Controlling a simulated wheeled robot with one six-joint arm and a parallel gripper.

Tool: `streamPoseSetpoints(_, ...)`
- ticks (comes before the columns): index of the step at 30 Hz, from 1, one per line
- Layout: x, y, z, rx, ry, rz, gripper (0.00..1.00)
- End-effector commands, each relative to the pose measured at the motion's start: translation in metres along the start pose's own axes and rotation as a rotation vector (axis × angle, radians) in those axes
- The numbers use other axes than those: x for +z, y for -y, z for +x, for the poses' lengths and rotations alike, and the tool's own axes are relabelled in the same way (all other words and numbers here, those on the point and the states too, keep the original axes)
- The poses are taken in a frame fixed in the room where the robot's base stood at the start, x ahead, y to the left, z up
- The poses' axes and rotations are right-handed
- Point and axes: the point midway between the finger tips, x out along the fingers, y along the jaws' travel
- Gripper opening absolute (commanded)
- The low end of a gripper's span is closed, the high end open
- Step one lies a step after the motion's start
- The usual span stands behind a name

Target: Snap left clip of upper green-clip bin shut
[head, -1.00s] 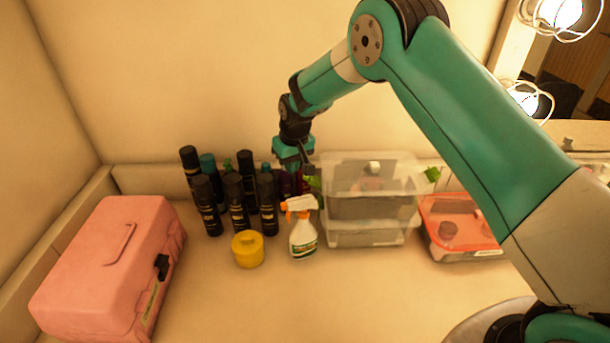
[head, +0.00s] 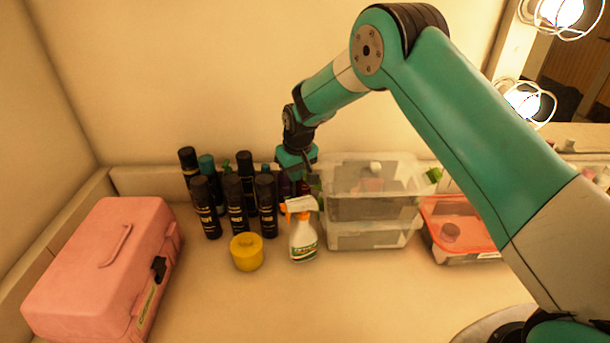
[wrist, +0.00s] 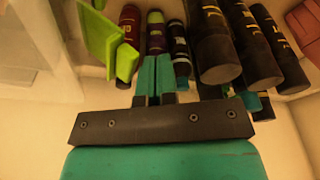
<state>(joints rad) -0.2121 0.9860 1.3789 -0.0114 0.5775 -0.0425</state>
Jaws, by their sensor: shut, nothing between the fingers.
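The upper clear bin (head: 375,207) sits stacked on a lower clear bin (head: 365,236) by the back wall. Its left green clip (head: 315,182) is partly hidden by my gripper in the head view. In the wrist view the left clip (wrist: 98,38) is a bright green flap standing at a slant at upper left. The right green clip (head: 434,175) sticks out at the bin's other side. My gripper (wrist: 156,66) is shut and empty, its teal fingertips just beside the left clip, with a small gap in the wrist view. In the head view its fingers are mostly hidden.
Several dark bottles (head: 236,204) stand close left of the bins, under my gripper. A white and orange spray bottle (head: 303,240) and a yellow jar (head: 247,252) stand in front. A red-lidded bin (head: 455,225) is at right, a pink case (head: 105,265) at left. The front counter is clear.

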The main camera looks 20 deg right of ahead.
Motion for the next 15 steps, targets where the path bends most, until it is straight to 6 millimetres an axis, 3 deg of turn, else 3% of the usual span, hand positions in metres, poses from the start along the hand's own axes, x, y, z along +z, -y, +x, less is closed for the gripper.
streamPoseSetpoints(15, 0.008, -0.017, -0.007, 0.001, 0.000, 0.002, 0.00)
